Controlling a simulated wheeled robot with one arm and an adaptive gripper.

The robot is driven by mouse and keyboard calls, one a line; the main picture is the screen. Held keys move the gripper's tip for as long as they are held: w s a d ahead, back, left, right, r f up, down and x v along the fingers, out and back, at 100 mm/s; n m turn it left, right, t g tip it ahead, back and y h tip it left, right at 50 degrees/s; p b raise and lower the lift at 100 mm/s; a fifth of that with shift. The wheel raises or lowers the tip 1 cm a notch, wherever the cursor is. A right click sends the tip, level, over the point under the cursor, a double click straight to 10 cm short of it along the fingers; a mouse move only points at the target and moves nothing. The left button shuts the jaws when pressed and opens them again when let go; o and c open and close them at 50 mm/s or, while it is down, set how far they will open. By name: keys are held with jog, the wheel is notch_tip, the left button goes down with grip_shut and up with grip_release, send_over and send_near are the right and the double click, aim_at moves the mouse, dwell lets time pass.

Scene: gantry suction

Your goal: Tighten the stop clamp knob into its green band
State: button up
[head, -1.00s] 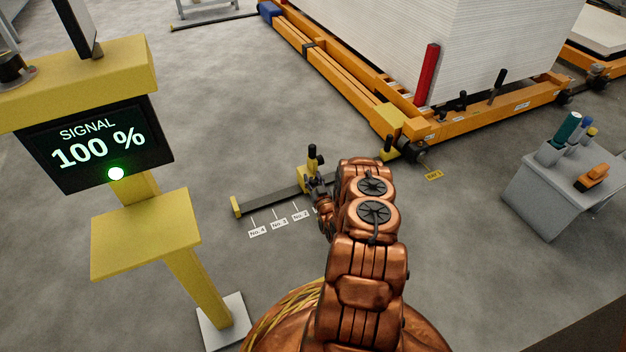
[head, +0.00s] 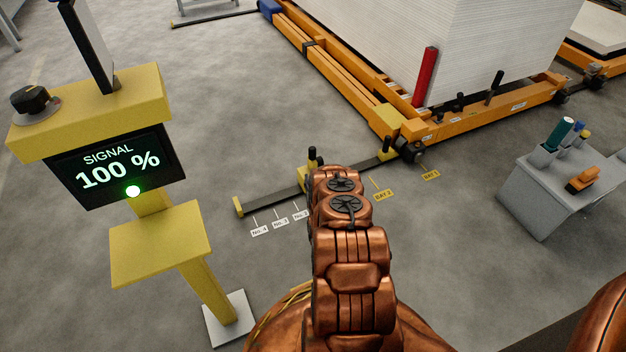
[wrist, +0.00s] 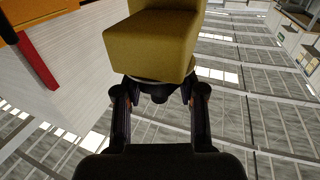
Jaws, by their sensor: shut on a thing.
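The stop clamp (head: 302,176) is a yellow block on the dark floor rail, with a black upright handle on top. My arm hides its right side in the head view. In the wrist view the yellow clamp block (wrist: 150,45) fills the top middle. A dark round knob (wrist: 158,96) sticks out of it toward me. My gripper (wrist: 159,98) has a black finger on either side of the knob and is shut on it. The gripper is hidden behind my arm in the head view. No green band can be seen; the knob's face is too dark to read.
A yellow post's screen (head: 118,170) reads SIGNAL 100 %, with a green light lit. The rail (head: 270,200) runs to an orange frame (head: 470,122) carrying a white stack (head: 400,45). A grey stand (head: 540,185) holds tools at right. The floor between is clear.

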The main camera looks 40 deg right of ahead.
jog(key=o, duration=1.2)
jog(key=shift+c, duration=0.2)
jog(key=shift+s, duration=0.15)
jog(key=v, duration=0.9)
jog(key=shift+s+a, duration=0.15)
jog(key=shift+s, duration=0.25)
jog(key=shift+s+a+f, duration=0.25)
jog(key=shift+s+a, duration=0.05)
jog(key=shift+s, duration=0.1)
jog(key=shift+s+a+r, duration=0.2)
jog(key=shift+s+a, duration=0.1)
jog(key=shift+a, duration=0.1)
